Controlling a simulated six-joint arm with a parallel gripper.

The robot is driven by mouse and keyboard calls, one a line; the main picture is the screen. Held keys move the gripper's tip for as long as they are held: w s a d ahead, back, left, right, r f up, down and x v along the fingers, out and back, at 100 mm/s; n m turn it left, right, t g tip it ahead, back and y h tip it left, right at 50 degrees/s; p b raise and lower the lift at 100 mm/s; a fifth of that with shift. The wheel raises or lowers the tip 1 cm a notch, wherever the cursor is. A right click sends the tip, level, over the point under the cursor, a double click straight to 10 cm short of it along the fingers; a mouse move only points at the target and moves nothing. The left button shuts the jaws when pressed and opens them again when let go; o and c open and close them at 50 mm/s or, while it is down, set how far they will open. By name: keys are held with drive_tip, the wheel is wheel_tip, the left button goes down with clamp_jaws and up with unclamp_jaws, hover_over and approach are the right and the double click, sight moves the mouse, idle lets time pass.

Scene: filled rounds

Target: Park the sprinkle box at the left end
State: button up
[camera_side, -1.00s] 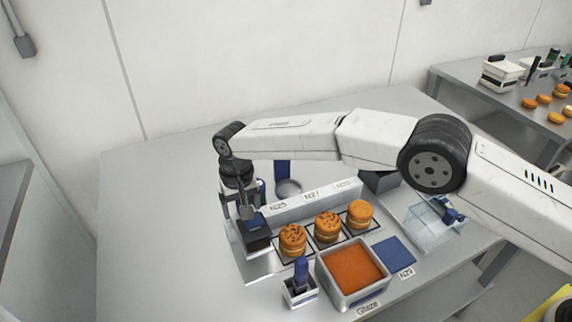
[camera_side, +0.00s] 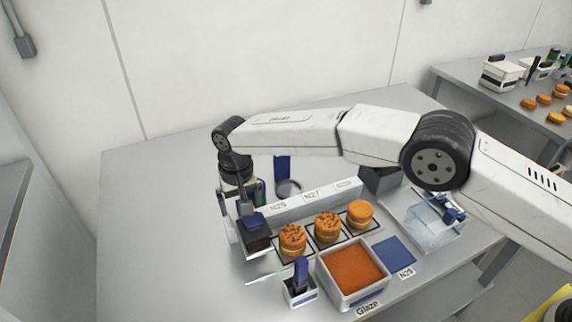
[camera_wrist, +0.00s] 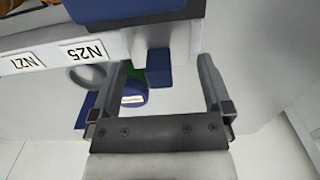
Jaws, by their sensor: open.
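A dark box with a blue block on top (camera_side: 257,241), which I take to be the sprinkle box, stands at the left end of the row of buns, beside the label rail in the side view. My gripper (camera_side: 246,207) is just above and behind the box in that view. In the wrist view my gripper (camera_wrist: 165,84) has its two fingers wide apart with nothing held between them. A large blue and dark shape (camera_wrist: 130,12) at the top edge of the wrist view may be the same box, beyond the fingertips.
The label rail (camera_side: 312,200) runs behind three buns (camera_side: 327,228). The glaze tub (camera_side: 352,275), a blue-handled tool in a holder (camera_side: 300,287) and a blue pad (camera_side: 393,253) are in front. A clear bin (camera_side: 432,232) stands right. The table's left side is clear.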

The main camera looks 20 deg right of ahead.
drive_tip(key=shift+r, duration=3)
drive_tip(key=shift+w+d+r, duration=0.1)
drive_tip(key=shift+d, duration=0.3)
drive_tip(key=s+d+r+t, duration=0.1)
drive_tip(key=s+d, duration=0.1)
drive_tip(key=d, duration=0.8)
drive_tip(key=s+d+r, duration=0.2)
drive_tip(key=s+d, duration=0.1)
drive_tip(key=d, duration=0.7)
drive_tip(key=s+d+f, duration=0.1)
drive_tip(key=s+d, duration=0.6)
drive_tip(key=s, duration=0.3)
drive_tip(key=s+d+f+t, duration=0.1)
drive_tip(key=s+d, duration=0.6)
drive_tip(key=s, duration=0.3)
drive_tip(key=shift+f+t, duration=0.3)
drive_tip(key=shift+f, duration=0.05)
drive_tip(key=shift+d, duration=0.1)
